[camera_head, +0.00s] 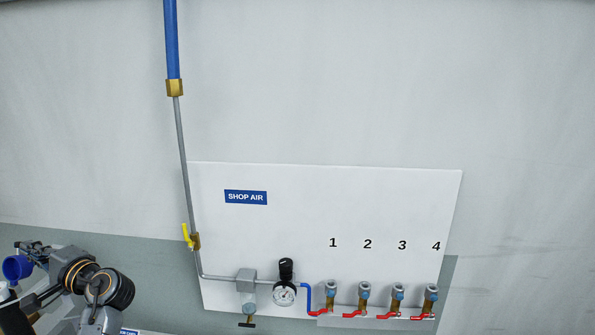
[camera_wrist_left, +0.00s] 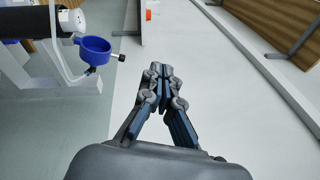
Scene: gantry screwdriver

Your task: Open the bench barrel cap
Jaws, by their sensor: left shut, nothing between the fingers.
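I cannot make out a bench barrel or its cap for certain in either view. My left gripper (camera_wrist_left: 161,72) is shut and empty in the left wrist view, its fingertips together over pale floor. It shows small and dark at the lower left of the head view (camera_head: 30,247). A blue ring-shaped holder (camera_wrist_left: 95,49) with a small black knob is left of the fingers, apart from them. A black cylinder with a white end piece (camera_wrist_left: 72,20) lies beyond that ring. My right gripper is in neither view.
A white wall panel (camera_head: 350,200) carries a SHOP AIR sign (camera_head: 246,197), a pressure gauge (camera_head: 284,294) and several numbered outlets with red handles. A blue pipe (camera_head: 171,40) runs down to it. The pale floor (camera_wrist_left: 225,90) right of my left fingers is clear.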

